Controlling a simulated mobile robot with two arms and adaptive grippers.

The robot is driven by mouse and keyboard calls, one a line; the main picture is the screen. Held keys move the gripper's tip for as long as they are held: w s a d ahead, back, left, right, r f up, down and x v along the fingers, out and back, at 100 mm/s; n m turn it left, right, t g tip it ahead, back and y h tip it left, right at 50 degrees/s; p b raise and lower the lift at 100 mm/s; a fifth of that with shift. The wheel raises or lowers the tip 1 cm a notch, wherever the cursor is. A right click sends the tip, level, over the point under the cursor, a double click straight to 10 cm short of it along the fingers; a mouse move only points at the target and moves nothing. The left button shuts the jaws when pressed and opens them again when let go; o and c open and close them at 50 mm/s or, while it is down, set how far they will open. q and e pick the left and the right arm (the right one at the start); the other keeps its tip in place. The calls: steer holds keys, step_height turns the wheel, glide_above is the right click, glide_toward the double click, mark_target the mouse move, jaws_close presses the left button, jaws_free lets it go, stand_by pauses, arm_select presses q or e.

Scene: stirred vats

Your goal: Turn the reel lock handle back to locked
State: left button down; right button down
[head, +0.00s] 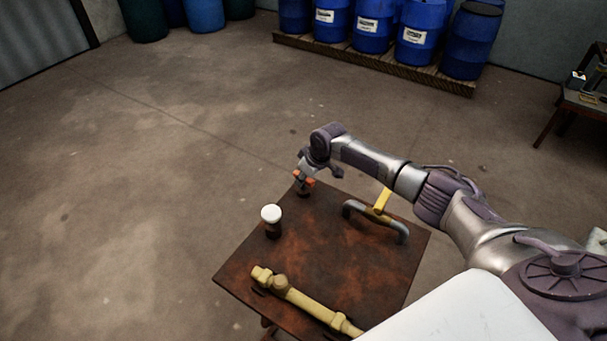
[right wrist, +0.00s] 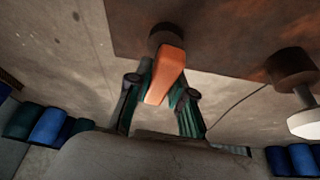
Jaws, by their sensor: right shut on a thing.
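The orange handle (right wrist: 167,72) sits on a dark round mount (right wrist: 168,38) at the far corner of the rusty brown table (head: 320,235); I take it for the reel lock handle. In the head view the handle (head: 309,181) is a small orange patch, partly hidden by my right gripper (head: 304,178). In the right wrist view my right gripper (right wrist: 160,98) has its two dark green fingers on either side of the handle and is shut on it. The handle's lock marking is not visible. My left gripper is not in view.
A white-capped knob (head: 271,213) on a dark base stands near the handle. A grey bent bar (head: 386,223) with a yellow piece (head: 382,201) and a yellow pipe (head: 308,303) are also on the table. Blue drums (head: 374,25) stand on a pallet behind; the floor between is clear.

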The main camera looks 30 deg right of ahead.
steer(key=m+h+p, duration=0.1)
steer(key=m+p, duration=0.2)
steer(key=shift+a+r+p, duration=0.1)
steer(key=shift+r+p, duration=0.1)
steer(key=shift+p, duration=0.15)
steer(key=m+h+p, duration=0.1)
steer(key=m+p, duration=0.1)
steer(key=m, duration=0.1)
steer(key=shift+f+m+h+p, duration=0.15)
steer(key=shift+m+h+p, duration=0.15)
steer(key=shift+m+h, duration=0.5)
steer(key=shift+m, duration=1.1)
steer(key=shift+f+m+g+h, duration=0.1)
steer(key=shift+m+g+h, duration=0.25)
steer(key=shift+m, duration=0.55)
steer(key=shift+m+g+h+b, duration=0.35)
steer(key=shift+m+b, duration=0.1)
steer(key=shift+m, duration=0.7)
steer(key=shift+m+g+h+b, duration=0.3)
steer(key=shift+m+b, duration=0.1)
steer(key=shift+m, duration=0.75)
